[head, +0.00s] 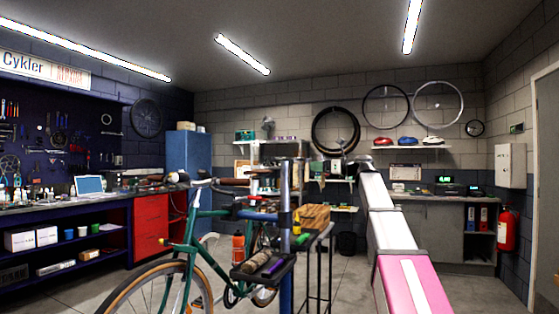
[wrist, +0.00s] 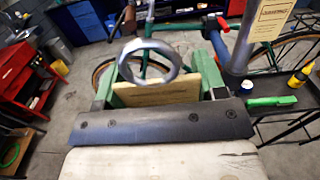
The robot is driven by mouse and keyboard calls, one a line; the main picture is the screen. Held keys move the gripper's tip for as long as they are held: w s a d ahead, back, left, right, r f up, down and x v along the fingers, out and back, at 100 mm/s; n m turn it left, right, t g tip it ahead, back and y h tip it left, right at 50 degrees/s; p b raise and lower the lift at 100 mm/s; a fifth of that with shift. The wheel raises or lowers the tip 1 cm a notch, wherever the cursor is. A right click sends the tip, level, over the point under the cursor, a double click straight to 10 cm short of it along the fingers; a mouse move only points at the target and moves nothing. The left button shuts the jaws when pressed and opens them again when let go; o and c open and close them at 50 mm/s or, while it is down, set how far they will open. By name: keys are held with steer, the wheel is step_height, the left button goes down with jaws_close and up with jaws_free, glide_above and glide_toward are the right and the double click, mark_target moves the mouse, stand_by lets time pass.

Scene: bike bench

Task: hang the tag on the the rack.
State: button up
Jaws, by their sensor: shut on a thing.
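In the wrist view, a pale yellow tag (wrist: 158,92) with a large grey ring (wrist: 150,62) at its top is between the green fingers of my gripper (wrist: 160,84). The gripper is shut on the tag, and the ring stands clear above the dark gripper bar. The tag's lower edge is hidden by that bar. In the head view, my arm reaches toward the back wall; its gripper end (head: 345,164) is small and the tag is hard to make out there. I cannot tell for sure which structure is the rack.
A green bicycle (head: 180,262) stands by a blue repair-stand post (head: 286,262) with a small tool tray (head: 262,268). The post shows beside my gripper in the wrist view (wrist: 243,45). A red cabinet (head: 150,228) is left. Grey floor (head: 345,285) is partly clear.

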steer(key=f+x, duration=0.1)
steer(key=x, duration=1.7)
steer(key=shift+f, duration=0.15)
steer(key=shift+f, duration=0.15)
steer(key=o, duration=0.9)
